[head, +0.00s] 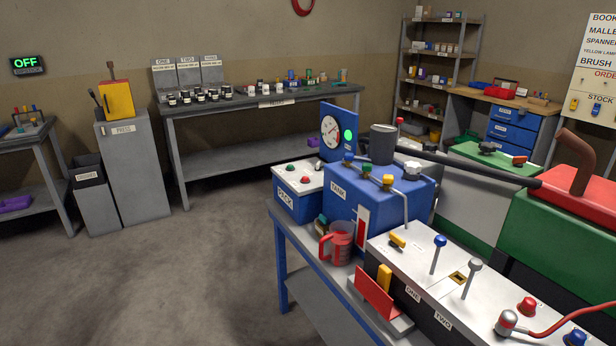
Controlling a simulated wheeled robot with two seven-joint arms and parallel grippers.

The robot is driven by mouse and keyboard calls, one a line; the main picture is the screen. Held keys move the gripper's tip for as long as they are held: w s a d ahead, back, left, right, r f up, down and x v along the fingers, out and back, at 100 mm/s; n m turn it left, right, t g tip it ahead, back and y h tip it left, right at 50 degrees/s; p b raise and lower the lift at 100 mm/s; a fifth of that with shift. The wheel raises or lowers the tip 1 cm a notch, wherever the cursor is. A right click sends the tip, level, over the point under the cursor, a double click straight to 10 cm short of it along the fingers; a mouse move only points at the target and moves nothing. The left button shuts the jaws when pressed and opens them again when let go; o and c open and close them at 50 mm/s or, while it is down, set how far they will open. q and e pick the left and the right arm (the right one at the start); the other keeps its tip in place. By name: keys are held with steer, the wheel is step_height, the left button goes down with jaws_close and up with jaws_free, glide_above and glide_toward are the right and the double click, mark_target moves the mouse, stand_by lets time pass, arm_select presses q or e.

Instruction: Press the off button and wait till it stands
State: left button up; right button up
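Neither of my grippers shows in the head view. A blue box with a white top (298,205) stands at the far left end of the near bench. On its top are a red button (305,180) and a green button (290,168); no "off" label is readable on either. Further buttons, a red one (528,306) and a blue one (576,338), sit on the white-topped panel (400,262) at the lower right. A dark sign (27,65) on the left wall shows OFF in green letters. A round gauge (331,132) on a blue plate has a lit green lamp (348,134).
A blue tank (380,195) with knobs and a red jug (341,242) stand on the near bench. Levers (438,255) rise from the panel. A green and red machine (560,230) fills the right. The grey floor (130,285) at left is clear.

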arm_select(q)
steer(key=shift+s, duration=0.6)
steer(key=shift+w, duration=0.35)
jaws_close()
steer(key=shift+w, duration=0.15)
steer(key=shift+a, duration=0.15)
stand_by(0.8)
